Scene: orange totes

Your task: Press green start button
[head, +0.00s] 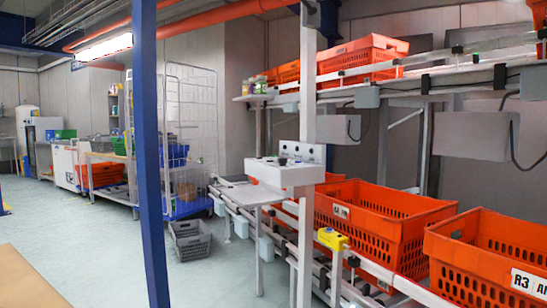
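A white control box (287,171) is mounted on a pale upright post near the middle of the head view. It has small dark round knobs or buttons on its top and face, too small for me to tell their colours. A small yellow box (331,239) sits lower, on the rail beside the totes. I cannot tell whether a button is on it. No green button can be clearly made out. My gripper is not in this view.
Orange totes (371,240) stand on the lower rack, with another tote (352,55) on the upper shelf. A blue post (148,150) stands in the foreground. A grey crate (190,240) sits on the floor beside a wire cage trolley (191,118). Open floor (85,235) lies at left.

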